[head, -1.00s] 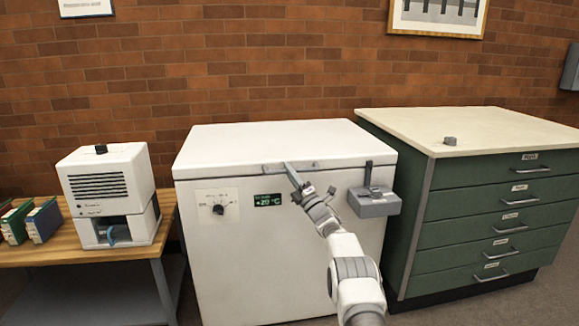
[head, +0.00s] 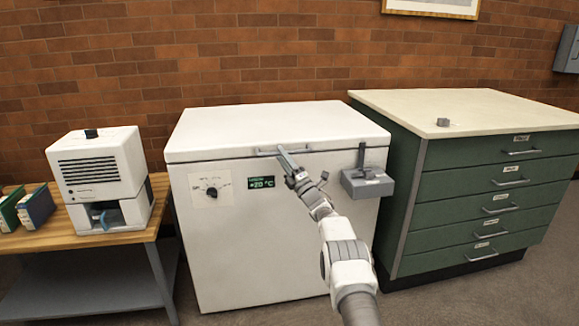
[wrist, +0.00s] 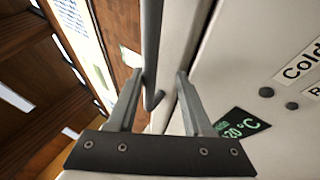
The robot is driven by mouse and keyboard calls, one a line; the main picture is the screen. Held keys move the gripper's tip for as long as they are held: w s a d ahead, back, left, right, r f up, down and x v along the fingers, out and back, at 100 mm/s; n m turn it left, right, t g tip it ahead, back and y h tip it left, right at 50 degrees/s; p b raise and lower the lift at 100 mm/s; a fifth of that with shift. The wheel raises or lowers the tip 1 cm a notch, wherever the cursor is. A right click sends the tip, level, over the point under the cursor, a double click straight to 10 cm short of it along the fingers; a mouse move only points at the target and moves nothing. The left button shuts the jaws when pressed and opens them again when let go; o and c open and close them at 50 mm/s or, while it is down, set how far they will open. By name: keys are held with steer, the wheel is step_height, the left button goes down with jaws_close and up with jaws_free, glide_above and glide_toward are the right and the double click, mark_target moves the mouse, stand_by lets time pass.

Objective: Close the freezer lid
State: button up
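The white chest freezer (head: 255,250) stands against the brick wall. A bar handle (head: 302,151) runs along the lid's front. My gripper (head: 282,152) is at this handle, coming from the front. In the wrist view, the fingers of my gripper (wrist: 159,76) are apart, with the handle bar (wrist: 151,45) between them and space visible beside it. Contact is unclear. A grey latch box (head: 368,184) with an upright lever sits at the freezer's front right.
A green drawer cabinet (head: 480,190) with a pale top stands close on the right, with a small grey object (head: 443,122) on it. A wooden table (head: 60,233) on the left holds a white device (head: 100,170) and binders (head: 38,207). A display (head: 262,182) shows -20 °C.

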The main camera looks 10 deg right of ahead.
steer(key=p+v, duration=0.6)
steer(key=v, duration=1.1)
steer(key=shift+s, duration=0.15)
steer(key=shift+d, duration=0.1)
